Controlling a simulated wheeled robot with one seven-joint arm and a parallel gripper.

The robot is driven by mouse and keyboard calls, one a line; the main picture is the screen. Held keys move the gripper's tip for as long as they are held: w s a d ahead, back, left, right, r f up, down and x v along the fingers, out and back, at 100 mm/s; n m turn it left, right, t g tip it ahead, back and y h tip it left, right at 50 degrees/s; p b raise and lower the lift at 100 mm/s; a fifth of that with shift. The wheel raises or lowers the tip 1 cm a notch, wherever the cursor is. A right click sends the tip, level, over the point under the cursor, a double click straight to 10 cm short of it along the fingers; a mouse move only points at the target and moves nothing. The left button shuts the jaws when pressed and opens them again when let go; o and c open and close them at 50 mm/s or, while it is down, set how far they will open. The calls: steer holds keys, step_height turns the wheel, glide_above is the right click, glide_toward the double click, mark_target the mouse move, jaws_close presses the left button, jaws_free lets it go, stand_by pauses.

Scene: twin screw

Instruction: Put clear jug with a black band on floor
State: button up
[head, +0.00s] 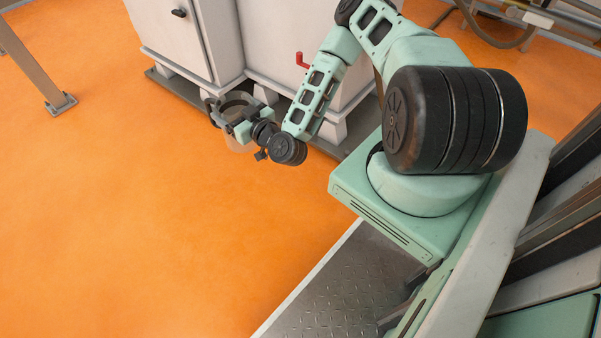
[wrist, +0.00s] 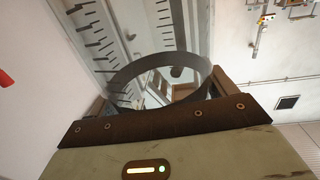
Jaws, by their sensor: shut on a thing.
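The clear jug with a black band (head: 236,98) is held out over the orange floor, beside the white cabinet. In the wrist view its black band (wrist: 150,68) forms a ring just beyond the gripper's edge, and I look through it. My gripper (head: 232,116) is shut on the jug, with a finger on either side. It also shows in the wrist view (wrist: 158,98), where its dark plate hides part of the jug. The jug's height above the floor is hard to judge.
The orange floor (head: 130,220) is wide and clear at left and front. A metal post (head: 40,65) with a foot plate stands at upper left.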

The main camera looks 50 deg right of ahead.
steer(key=shift+m+h, duration=0.3)
steer(key=shift+h, duration=0.1)
steer(key=d+f+b, duration=0.1)
steer(key=f, duration=0.2)
steer(key=d+f+b, duration=0.1)
steer(key=f+b, duration=0.1)
steer(key=f, duration=0.1)
steer(key=w+d+f+b, duration=0.1)
steer(key=d+f, duration=0.1)
steer(key=f, duration=0.1)
steer(key=shift+f+b, duration=0.1)
steer(key=shift+b, duration=0.25)
steer(key=d+f+m+h+b, duration=0.1)
steer(key=d+f+b, duration=0.2)
steer(key=d+f, duration=0.35)
steer(key=d+f+m+h+b, duration=0.15)
steer(key=d+f, duration=0.25)
steer(key=d, duration=0.6)
steer(key=d+f+h+b, duration=0.2)
steer(key=d+f+b, duration=0.25)
steer(key=d, duration=0.35)
step_height(320, 180, down, 10)
steer(key=b, duration=0.5)
steer(key=shift+s+d+g, duration=0.15)
steer(key=shift+s+g, duration=0.1)
steer(key=shift+g, duration=0.05)
